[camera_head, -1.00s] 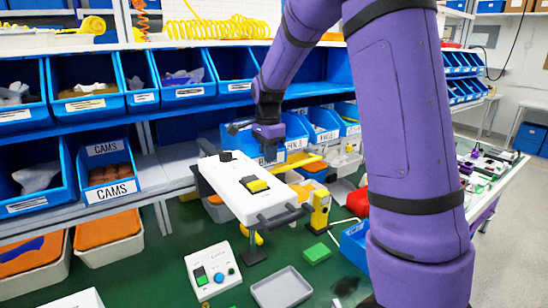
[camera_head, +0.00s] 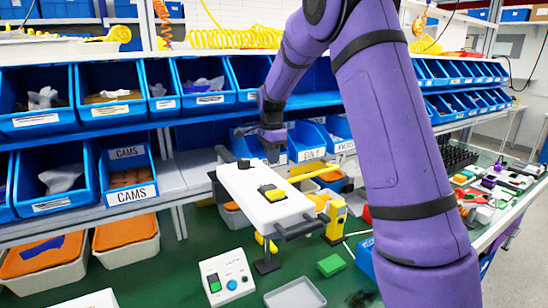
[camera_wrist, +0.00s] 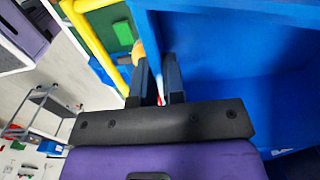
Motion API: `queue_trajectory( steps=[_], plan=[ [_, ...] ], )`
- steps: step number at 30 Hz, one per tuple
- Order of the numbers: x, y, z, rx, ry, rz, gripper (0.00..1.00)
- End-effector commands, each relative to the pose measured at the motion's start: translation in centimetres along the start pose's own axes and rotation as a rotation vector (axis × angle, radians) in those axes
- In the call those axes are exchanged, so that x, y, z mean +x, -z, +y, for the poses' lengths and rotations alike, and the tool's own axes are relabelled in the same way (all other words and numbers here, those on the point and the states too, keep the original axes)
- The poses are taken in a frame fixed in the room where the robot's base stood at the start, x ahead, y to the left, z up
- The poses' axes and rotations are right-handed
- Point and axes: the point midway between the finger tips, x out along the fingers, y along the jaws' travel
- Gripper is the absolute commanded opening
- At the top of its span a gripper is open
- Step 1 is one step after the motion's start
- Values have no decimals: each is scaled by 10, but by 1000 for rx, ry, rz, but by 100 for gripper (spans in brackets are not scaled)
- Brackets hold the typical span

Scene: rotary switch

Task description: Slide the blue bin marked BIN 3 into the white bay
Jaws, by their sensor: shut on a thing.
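My gripper (camera_head: 272,152) is at the lower shelf, behind the white device in the head view. In the wrist view, its two dark fingers (camera_wrist: 158,82) close on the edge of a large blue bin (camera_wrist: 235,45). The bin's marking does not show in the wrist view. In the head view, the blue bin at the gripper (camera_head: 246,144) is partly hidden by the gripper and the device. A pale grey-white stretch of shelf (camera_head: 190,172) lies left of the gripper. It may be the white bay, but I cannot tell for sure.
Blue CAMS bins (camera_head: 128,178) stand left of the pale shelf stretch. A white device with a yellow button (camera_head: 258,212) stands in front on the green bench. A white control box (camera_head: 228,277), grey tray (camera_head: 295,295) and green block (camera_head: 331,265) lie nearer. Yellow bars (camera_wrist: 92,32) pass beside the bin.

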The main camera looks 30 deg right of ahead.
Motion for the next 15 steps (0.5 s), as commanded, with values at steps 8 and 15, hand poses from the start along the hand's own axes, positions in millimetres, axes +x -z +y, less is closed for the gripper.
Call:
queue_trajectory(
  steps=[8, 15],
  plan=[
    [0, 0, -1, 0, 1, 0, 0],
    [0, 0, -1, 0, 1, 0, 40]
  ],
)
